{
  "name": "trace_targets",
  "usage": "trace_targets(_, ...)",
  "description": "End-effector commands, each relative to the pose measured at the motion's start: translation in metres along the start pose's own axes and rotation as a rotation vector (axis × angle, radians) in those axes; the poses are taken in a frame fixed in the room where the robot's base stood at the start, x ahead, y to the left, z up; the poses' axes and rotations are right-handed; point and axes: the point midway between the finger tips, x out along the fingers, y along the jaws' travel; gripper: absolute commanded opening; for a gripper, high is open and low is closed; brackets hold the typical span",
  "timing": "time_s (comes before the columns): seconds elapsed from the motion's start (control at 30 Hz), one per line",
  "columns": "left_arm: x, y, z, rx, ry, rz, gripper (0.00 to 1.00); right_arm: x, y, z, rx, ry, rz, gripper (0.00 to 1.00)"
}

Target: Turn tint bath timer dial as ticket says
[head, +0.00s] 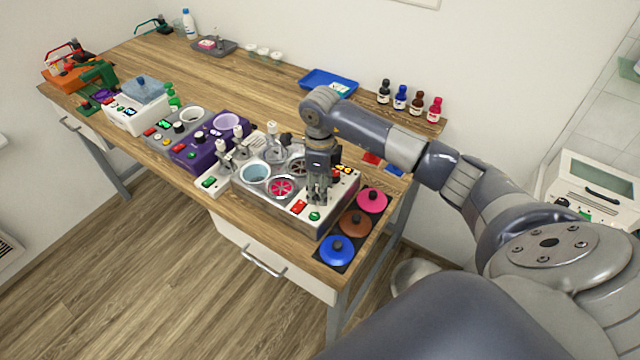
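The tint bath (312,222) is a light box near the right end of the bench. It has round wells, one pale blue (254,173) and one red-pink (281,187), and a small lit orange display (343,169) whose digits I cannot read surely. Red and green buttons sit on its front. My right gripper (318,198) points down over the right part of its panel, fingers close together. I cannot tell whether they touch a dial; the timer dial is not distinct and may be hidden behind them. No ticket is readable. My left gripper is out of view.
Pink (371,201), brown (356,223) and blue (337,250) lids lie right of the bath. Several dye bottles (401,98) and a blue tray (318,80) stand behind. A purple unit (200,153) and other devices fill the bench leftward. The back middle is bare.

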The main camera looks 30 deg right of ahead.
Motion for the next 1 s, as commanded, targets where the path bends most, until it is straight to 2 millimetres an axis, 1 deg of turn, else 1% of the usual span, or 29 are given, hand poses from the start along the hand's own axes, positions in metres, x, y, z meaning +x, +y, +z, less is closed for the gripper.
trace_targets(0.07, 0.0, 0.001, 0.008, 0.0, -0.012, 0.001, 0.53, 0.0, 0.0, 0.0, 0.0, 0.0, 0.0, 0.46)
trace_targets(0.17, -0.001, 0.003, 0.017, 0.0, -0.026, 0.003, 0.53, 0.0, 0.0, 0.0, 0.0, 0.0, 0.0, 0.26)
trace_targets(0.2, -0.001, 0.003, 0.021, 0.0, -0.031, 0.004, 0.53, 0.0, 0.0, 0.0, 0.0, 0.0, 0.0, 0.17)
trace_targets(0.27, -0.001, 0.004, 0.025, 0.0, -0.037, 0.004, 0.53, 0.0, 0.0, 0.0, 0.0, 0.0, 0.0, 0.03)
trace_targets(0.3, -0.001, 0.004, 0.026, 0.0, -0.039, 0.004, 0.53, 0.0, 0.0, 0.0, 0.0, 0.0, 0.0, 0.01)
trace_targets(0.47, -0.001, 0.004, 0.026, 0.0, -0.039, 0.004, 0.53, 0.0, 0.0, 0.0, 0.003, 0.0, 0.0, 0.01)
trace_targets(0.67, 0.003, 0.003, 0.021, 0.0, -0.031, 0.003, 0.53, 0.0, -0.001, 0.0, 0.04, 0.0, -0.001, 0.01)
trace_targets(0.87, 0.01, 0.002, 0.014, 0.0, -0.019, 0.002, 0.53, 0.001, -0.001, 0.0, 0.146, 0.0, -0.002, 0.01)
trace_targets(1.0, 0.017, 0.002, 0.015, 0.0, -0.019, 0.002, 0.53, 0.001, -0.001, 0.0, 0.262, -0.001, -0.003, 0.01)
